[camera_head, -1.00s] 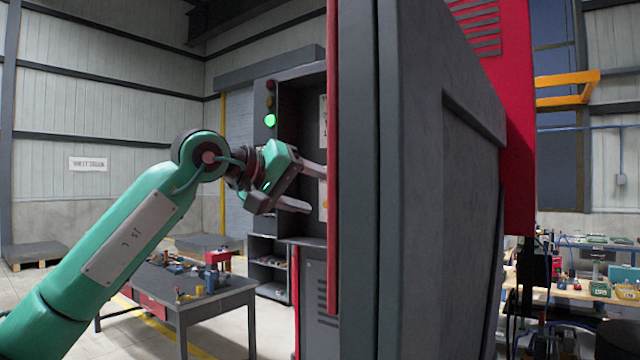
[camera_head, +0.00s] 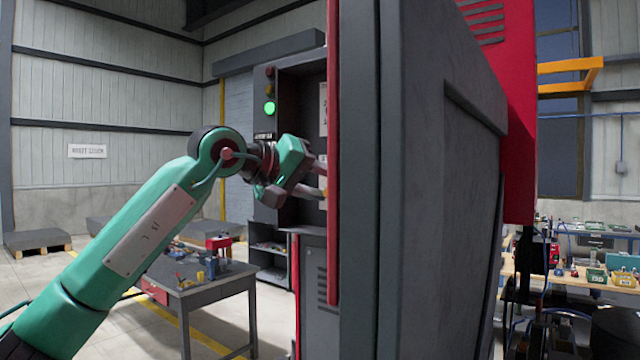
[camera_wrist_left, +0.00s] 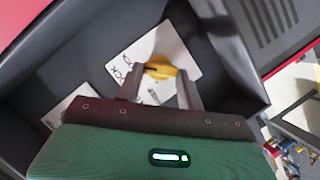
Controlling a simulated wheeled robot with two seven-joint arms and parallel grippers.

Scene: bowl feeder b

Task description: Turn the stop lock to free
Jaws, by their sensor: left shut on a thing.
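The stop lock is a yellow knob with a dark slot (camera_wrist_left: 162,70) on a white marked plate (camera_wrist_left: 184,55) inside the dark cabinet, in the left wrist view. My left gripper (camera_wrist_left: 158,77) has its two fingers on either side of the knob and is shut on it. In the head view my left gripper (camera_head: 318,178) reaches into the cabinet opening. Its fingertips and the knob are hidden there behind the open door's red edge. My right gripper is not in view.
The large grey cabinet door (camera_head: 420,200) stands close on the right, with a red edge (camera_head: 333,150). A signal light (camera_head: 269,108) glows green on the cabinet. A dark worktable (camera_head: 205,290) with tools stands below my left arm. A second white plate (camera_wrist_left: 68,105) lies near the gripper.

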